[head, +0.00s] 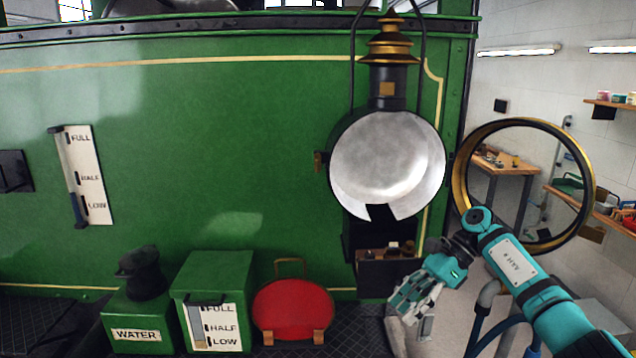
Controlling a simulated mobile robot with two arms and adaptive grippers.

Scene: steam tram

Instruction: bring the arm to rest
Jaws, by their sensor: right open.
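My right arm (513,262) comes in from the lower right, teal and grey. My right gripper (407,303) is open and seems empty, its fingers pointing down and left. In the picture it lies just below and right of the lamp's small ledge (370,270); I cannot tell whether they touch. The lamp (388,165) has a silver reflector with a notch at the bottom and a brass chimney top. A brass-rimmed ring (459,170) stands swung out to its right, beside my forearm. My left gripper is not in view.
The green tram side (240,130) fills the left. Below it stand a WATER box (135,338), a green box with a level gauge (212,270) and a red disc (293,308) in a holder. A workbench (515,165) and shelves are behind at right.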

